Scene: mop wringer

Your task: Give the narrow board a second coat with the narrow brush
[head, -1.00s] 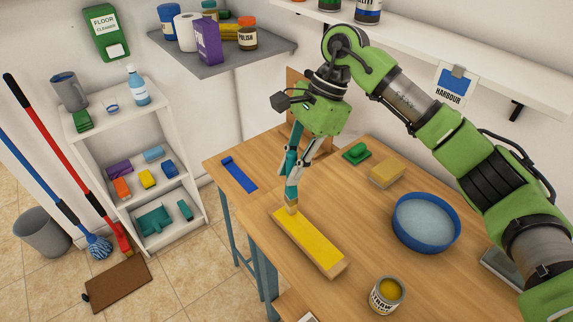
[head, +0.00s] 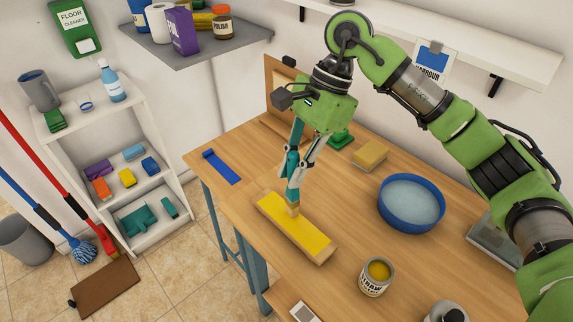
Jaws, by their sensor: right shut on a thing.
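The narrow board (head: 312,242) lies on the wooden table with a yellow top and bare wood sides. My right gripper (head: 293,185) is shut on the narrow brush (head: 292,208), whose teal handle stands up between the fingers. The brush head points down at the yellow face, a little left of the board's middle, and appears to touch it. An open can of yellow paint (head: 376,277), its label partly readable as "STRAW", stands to the right of the board. My left gripper is not in view.
A blue basin (head: 411,203) of pale liquid stands right of the board. A tan sponge block (head: 370,156) and a green item (head: 341,138) lie behind. A blue strip (head: 221,167) lies at the table's left. Bare table surrounds the board.

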